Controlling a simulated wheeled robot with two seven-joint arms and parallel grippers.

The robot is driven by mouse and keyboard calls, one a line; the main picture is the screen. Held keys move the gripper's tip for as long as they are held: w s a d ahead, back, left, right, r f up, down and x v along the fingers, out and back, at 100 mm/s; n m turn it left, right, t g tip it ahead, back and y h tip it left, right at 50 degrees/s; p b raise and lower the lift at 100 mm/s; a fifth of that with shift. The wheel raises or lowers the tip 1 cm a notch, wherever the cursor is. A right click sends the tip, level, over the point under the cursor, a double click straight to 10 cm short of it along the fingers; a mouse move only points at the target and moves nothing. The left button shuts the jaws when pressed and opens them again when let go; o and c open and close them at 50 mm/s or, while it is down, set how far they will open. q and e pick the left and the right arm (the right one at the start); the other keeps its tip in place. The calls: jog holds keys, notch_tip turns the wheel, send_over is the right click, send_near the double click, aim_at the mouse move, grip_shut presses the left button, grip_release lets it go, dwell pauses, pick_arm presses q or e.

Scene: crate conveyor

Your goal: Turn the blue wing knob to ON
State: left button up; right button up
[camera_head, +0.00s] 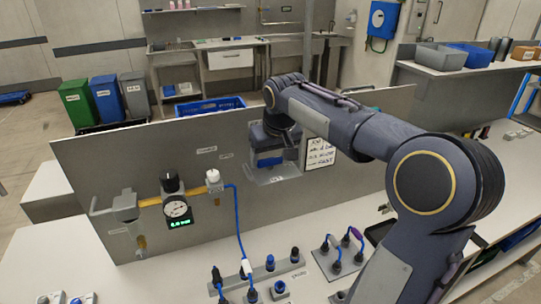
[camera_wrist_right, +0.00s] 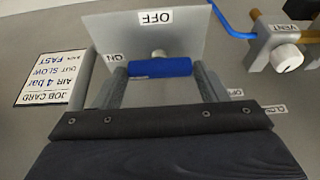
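The blue wing knob (camera_wrist_right: 160,67) sits in front of a grey backplate (camera_wrist_right: 190,38) in the right wrist view, which is upside down. Its bar lies level, in line with the ON label (camera_wrist_right: 113,57) at its left; the OFF label (camera_wrist_right: 155,17) is at the top. My right gripper (camera_wrist_right: 160,76) has one finger at each end of the bar and appears shut on it; the exact contact is hard to see. My left gripper is not in view.
A job card (camera_head: 320,151) hangs on the grey panel (camera_head: 130,165) beside the knob. A gauge (camera_head: 176,209) and a white vent knob (camera_head: 213,176) are left of it in the head view. Blue cables and plugs (camera_head: 245,268) stand on the bench in front.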

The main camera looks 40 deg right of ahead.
jog(key=o, duration=0.3)
jog(key=shift+o, duration=0.2)
jog(key=d+v, duration=0.1)
jog(key=v, duration=0.6)
jog(key=shift+a+r, duration=0.4)
jog(key=shift+a, duration=0.15)
jog(key=shift+s, duration=0.15)
jog(key=s+a+f+n+t+y, duration=0.1)
jog(key=s+a+f+y, duration=0.4)
jog(key=s+a+f, duration=1.3)
jog(key=s, duration=0.2)
jog(key=shift+s+n, duration=0.3)
